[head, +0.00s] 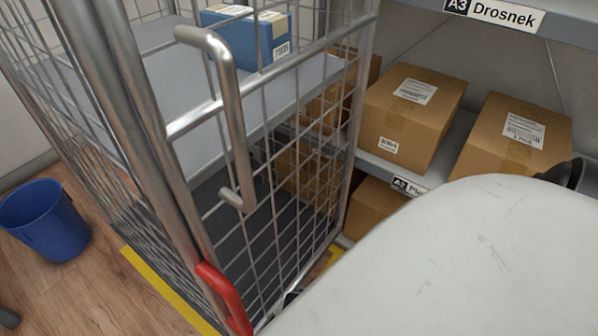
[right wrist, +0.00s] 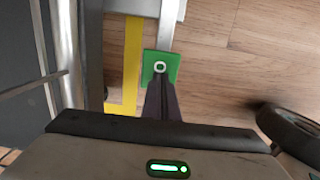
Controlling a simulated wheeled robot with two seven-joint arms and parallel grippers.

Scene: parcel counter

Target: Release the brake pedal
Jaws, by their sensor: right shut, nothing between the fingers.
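A green pedal pad (right wrist: 172,66) with a white ring on it shows in the right wrist view, at the end of a grey metal arm. My right gripper (right wrist: 160,84) is shut and empty, with its dark fingertips at the pad's lower edge in that view. I cannot tell whether they touch it. The wire roll cage (head: 180,190) fills the left and middle of the head view, with a red bar (head: 224,296) low at its corner. The green pad and my right gripper's fingers are hidden in the head view. My left gripper is not in view.
A shelf with cardboard boxes (head: 412,112) stands behind the cage. A blue box (head: 244,42) sits on the cage's shelf. A blue bin (head: 42,222) stands at the left. Yellow floor tape (right wrist: 132,60) and a dark wheel (right wrist: 294,130) lie close to the gripper.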

